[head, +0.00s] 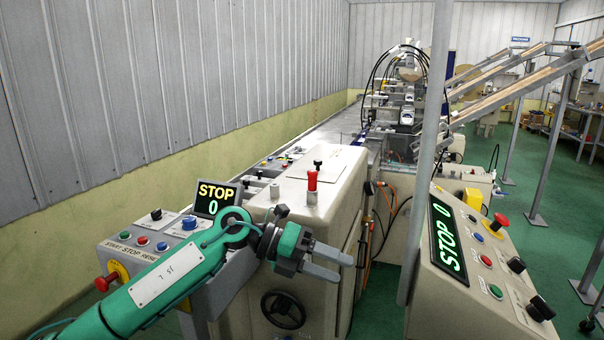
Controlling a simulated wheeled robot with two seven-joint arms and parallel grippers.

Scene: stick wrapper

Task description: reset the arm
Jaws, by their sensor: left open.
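My left arm comes in from the lower left, green with a white label. Its gripper (338,266) is open and empty, with two grey fingers pointing right, in front of the beige machine cabinet (330,190). The fingers appear apart from any control, though the depth is hard to judge. My right gripper does not show.
A left control panel (150,236) with buttons and a STOP 0 display (214,199) lies behind my arm. A right console (470,262) has another STOP 0 display (447,237) and a red knob (499,221). A grey post (428,150) stands between. A black handwheel (283,309) is below the gripper.

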